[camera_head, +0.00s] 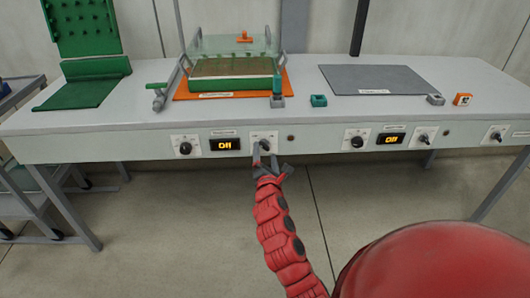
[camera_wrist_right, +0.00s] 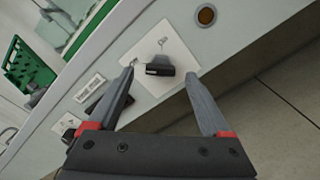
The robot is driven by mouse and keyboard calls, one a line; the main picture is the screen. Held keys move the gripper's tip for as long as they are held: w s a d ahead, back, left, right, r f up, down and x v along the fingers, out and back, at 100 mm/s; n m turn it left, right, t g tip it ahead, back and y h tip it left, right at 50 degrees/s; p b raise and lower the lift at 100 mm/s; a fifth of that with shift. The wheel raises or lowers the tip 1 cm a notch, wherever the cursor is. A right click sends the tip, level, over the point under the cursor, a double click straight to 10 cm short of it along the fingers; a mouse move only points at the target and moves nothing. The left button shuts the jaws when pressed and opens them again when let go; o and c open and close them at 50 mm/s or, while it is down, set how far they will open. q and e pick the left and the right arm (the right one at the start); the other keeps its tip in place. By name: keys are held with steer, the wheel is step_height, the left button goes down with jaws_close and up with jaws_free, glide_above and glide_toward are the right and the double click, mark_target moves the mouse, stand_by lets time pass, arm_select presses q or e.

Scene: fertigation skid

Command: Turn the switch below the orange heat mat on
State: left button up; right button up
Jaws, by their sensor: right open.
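The orange heat mat (camera_head: 284,84) lies on the bench under a green tray (camera_head: 232,83) with a clear cover. Below it, on the bench's front panel, is a switch (camera_head: 265,144) on a white plate, partly hidden by my right gripper (camera_head: 271,164). In the right wrist view the switch has a dark lever (camera_wrist_right: 160,70) in front of its white plate (camera_wrist_right: 172,45). My right gripper (camera_wrist_right: 160,76) is open, its fingertips on either side of the lever with gaps visible. Whether they touch it I cannot tell. My left gripper is not in view.
A dark knob (camera_head: 185,147) and a lit orange display (camera_head: 225,144) sit left of the switch. A small round lamp (camera_head: 291,138) is on its right. A grey mat (camera_head: 375,79) has a similar knob, display and switch (camera_head: 424,137) below. The floor in front is clear.

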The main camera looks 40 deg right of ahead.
mark_target(264, 145)
steer(key=shift+x, duration=1.1)
jaws_close()
